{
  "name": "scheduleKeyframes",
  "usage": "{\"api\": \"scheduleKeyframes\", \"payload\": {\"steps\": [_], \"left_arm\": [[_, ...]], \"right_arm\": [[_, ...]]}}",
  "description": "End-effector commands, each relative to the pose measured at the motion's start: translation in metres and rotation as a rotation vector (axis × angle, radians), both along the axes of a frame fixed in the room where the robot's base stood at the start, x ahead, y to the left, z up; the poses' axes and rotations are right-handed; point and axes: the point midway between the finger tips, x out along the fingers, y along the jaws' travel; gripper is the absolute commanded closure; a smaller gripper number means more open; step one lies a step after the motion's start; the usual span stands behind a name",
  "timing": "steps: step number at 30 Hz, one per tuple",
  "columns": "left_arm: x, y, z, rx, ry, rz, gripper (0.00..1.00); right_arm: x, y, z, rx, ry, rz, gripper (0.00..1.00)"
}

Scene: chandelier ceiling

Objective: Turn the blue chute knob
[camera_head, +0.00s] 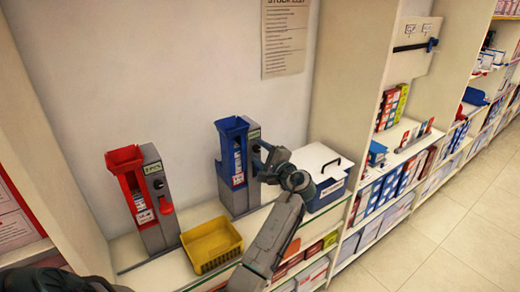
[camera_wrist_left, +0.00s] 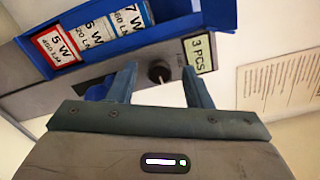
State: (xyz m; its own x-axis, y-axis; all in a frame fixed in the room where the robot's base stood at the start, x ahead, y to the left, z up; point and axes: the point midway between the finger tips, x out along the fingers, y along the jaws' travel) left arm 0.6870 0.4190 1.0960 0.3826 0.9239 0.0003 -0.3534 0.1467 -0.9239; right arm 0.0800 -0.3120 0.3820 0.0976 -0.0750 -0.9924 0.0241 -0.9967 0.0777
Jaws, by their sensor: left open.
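The blue chute (camera_head: 231,140) is fixed to a grey dispenser body (camera_head: 240,199) standing on the shelf. Its knob, small and dark, shows in the left wrist view (camera_wrist_left: 158,71), beside a "3 PCS" label (camera_wrist_left: 199,54). In the head view I cannot make the knob out behind the gripper. My left gripper (camera_head: 262,161) is at the right side of the blue chute's dispenser. Its fingers are open, one on each side of the knob in the left wrist view (camera_wrist_left: 160,72), with visible gaps. My right gripper is not recognisable in view.
A red chute dispenser (camera_head: 140,198) stands to the left. A yellow basket (camera_head: 211,245) lies between the two dispensers, in front. Stocked shelves (camera_head: 400,165) are farther right.

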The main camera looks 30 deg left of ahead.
Motion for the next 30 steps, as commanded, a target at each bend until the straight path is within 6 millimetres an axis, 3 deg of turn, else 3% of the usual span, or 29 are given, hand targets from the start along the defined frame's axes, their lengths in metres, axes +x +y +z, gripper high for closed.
{"api": "scheduleKeyframes", "payload": {"steps": [10, 17, 23, 30], "left_arm": [[0.002, 0.004, -0.001, -0.001, 0.000, 0.000, 0.55], [0.002, 0.004, -0.001, -0.001, 0.000, 0.000, 0.98], [0.002, 0.004, -0.002, -0.004, -0.006, 0.000, 0.99], [0.001, 0.004, -0.005, -0.034, -0.079, 0.000, 0.99]], "right_arm": [[0.002, 0.002, 0.001, 0.002, -0.003, -0.001, 0.64], [0.003, 0.003, 0.001, 0.003, -0.003, 0.000, 0.64], [0.003, 0.003, -0.001, 0.003, -0.004, -0.001, 0.64], [0.003, 0.003, -0.018, 0.003, -0.004, 0.000, 0.64]]}}
